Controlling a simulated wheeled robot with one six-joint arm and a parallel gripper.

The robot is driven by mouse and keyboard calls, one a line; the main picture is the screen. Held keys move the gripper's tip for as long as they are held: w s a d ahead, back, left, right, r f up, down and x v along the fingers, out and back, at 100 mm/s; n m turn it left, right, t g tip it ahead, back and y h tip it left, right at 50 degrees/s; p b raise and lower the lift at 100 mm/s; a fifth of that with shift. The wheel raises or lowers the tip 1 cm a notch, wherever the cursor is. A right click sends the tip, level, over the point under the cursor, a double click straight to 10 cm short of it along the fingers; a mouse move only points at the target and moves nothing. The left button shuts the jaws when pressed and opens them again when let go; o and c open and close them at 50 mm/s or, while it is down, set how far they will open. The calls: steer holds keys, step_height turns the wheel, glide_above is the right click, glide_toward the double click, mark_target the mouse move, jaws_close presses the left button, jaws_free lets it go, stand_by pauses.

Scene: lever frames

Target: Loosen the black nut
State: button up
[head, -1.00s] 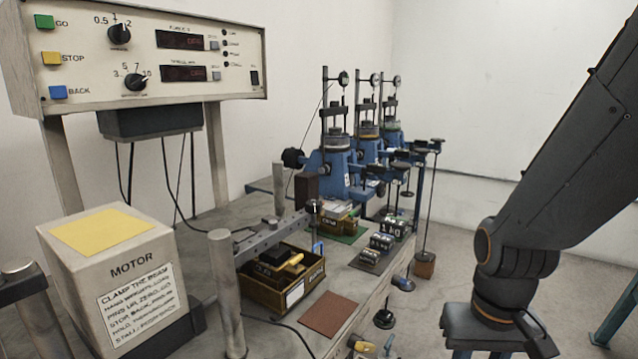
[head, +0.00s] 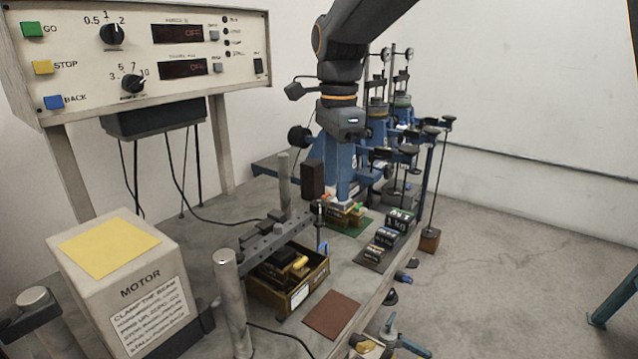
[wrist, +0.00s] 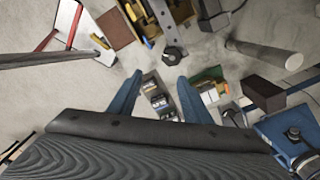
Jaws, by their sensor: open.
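A dark, nut-like piece (wrist: 174,56) sits at the end of the drilled beam in the wrist view, just beyond my fingertips. In the head view a small dark piece (head: 318,208) stands at the beam's right end; it is too small to tell its shape. I take these to be the black nut. My gripper (wrist: 159,77) is open and empty, its two blue fingers apart and touching nothing that I can see. In the head view my wrist hangs in front of the nearest blue machine, and my fingertips are hard to tell from that machine's blue body.
The drilled beam (head: 262,232) runs between metal posts (head: 232,300) above a wooden tray (head: 262,295). A dark block (head: 312,179) stands close behind. Several weights (head: 385,237) lie to the right. The motor box (head: 130,285) and control panel (head: 150,55) are at left.

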mark_target(320, 200)
steer(key=shift+m, duration=0.7)
steer(key=a+r, duration=0.3)
steer(key=shift+w, duration=0.1)
steer(key=shift+a+r+p, duration=0.1)
steer(key=shift+a+p, duration=0.1)
steer(key=shift+p, duration=0.15)
steer(key=shift+w+f+p, duration=0.1)
steer(key=shift+f+p, duration=0.75)
steer(key=shift+f, duration=2.9)
steer(key=c, duration=1.1)
